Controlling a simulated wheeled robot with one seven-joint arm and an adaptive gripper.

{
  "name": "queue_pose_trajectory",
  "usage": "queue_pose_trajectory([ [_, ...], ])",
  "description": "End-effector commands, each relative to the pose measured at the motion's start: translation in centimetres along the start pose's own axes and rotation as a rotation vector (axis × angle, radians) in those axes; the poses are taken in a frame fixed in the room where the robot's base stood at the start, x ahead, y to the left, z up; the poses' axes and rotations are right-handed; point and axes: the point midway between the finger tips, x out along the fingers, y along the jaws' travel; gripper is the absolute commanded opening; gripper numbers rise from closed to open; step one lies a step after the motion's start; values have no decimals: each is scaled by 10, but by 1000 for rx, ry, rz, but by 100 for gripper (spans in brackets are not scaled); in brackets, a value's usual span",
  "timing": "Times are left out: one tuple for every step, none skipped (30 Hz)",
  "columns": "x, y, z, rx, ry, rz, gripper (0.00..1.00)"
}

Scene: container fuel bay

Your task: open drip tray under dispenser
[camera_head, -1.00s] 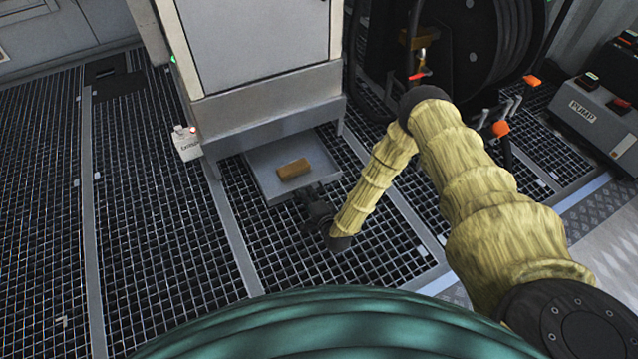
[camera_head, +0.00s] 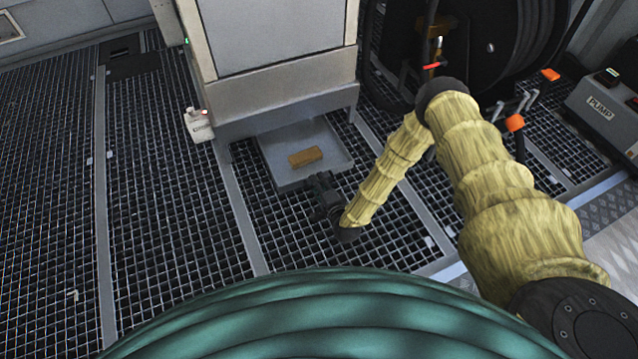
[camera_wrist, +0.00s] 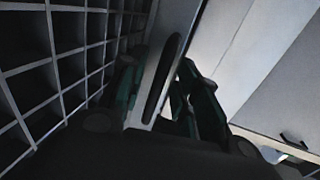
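The drip tray (camera_head: 330,150) is a shallow grey metal tray standing out from under the dispenser (camera_head: 285,105), low over the floor grating. A brown block (camera_head: 305,157) lies in it. My gripper (camera_head: 319,181) is at the tray's front edge, right of its middle. The handle is hidden behind the gripper in the head view.
A small white box (camera_head: 199,126) stands on the grating left of the dispenser. A hose reel (camera_head: 490,45) is behind my arm at right, and a pump unit (camera_head: 605,105) stands farther right. The grating (camera_head: 165,230) in front and left is clear.

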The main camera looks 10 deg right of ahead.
Motion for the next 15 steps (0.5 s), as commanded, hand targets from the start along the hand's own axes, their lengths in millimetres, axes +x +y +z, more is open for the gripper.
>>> queue_pose_trajectory([
  [-1,0,0,0,0,1,32],
  [-2,0,0,0,0,1,32],
  [-4,1,0,0,0,1,32],
  [-6,1,0,0,0,1,32],
  [-9,1,0,1,0,1,32],
  [-14,1,0,1,0,2,32],
  [-18,1,0,2,0,2,32],
  [-23,1,0,2,0,3,32],
  [-30,1,0,2,0,3,32],
  [-35,1,0,2,1,3,32],
  [-41,1,-1,1,1,4,32],
  [-49,1,-1,1,1,4,32],
  [-54,1,-1,1,1,3,32],
  [-60,1,-1,1,1,3,32],
  [-67,0,-1,2,1,3,32],
])
